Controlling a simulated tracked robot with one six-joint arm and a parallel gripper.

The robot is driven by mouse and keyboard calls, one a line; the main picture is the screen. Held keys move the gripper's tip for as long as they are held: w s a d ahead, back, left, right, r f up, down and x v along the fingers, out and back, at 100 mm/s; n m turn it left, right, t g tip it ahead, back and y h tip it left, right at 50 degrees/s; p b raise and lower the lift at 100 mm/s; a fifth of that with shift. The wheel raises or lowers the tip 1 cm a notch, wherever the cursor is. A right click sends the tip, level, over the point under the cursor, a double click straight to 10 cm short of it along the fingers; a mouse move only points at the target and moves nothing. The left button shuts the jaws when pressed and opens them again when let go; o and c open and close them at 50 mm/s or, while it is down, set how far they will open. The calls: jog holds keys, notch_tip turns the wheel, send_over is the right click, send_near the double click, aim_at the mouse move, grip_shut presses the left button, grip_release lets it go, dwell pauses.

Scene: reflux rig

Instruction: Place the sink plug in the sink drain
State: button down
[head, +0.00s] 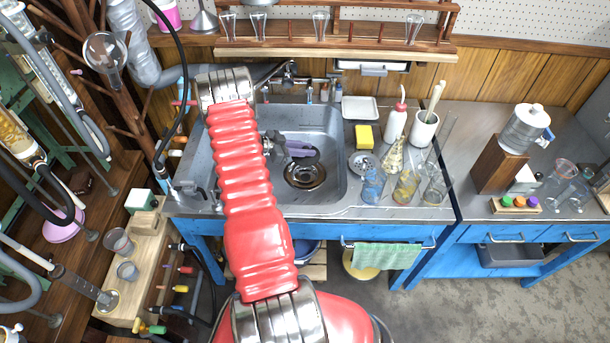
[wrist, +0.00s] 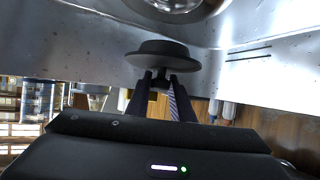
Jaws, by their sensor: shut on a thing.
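The sink plug (wrist: 158,50) is a black disc with a short stem, seen in the wrist view. My gripper (wrist: 161,84) is shut on its stem, with the disc beyond the fingertips. The round metal sink drain (wrist: 180,6) shows at the top edge of the wrist view, apart from the plug in the picture. In the head view the drain (head: 304,176) is a dark ring in the sink floor. My gripper (head: 298,149) is over the basin at the drain's upper edge there. The plug is hard to tell from the gripper in that view, and its height above the floor is unclear.
The steel sink (head: 335,150) has a faucet (head: 290,75) behind it. On the right counter stand a yellow sponge (head: 364,136), a wash bottle (head: 395,122), a white mug (head: 424,128) and several flasks. A wooden glassware shelf (head: 335,45) hangs behind.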

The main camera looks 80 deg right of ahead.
aim_at(305, 160)
jog(key=shift+f, duration=2.9)
jog(key=shift+f, duration=2.05)
jog(key=shift+f, duration=0.1)
jog(key=c, duration=1.6)
grip_release()
jog(key=shift+o, duration=0.2)
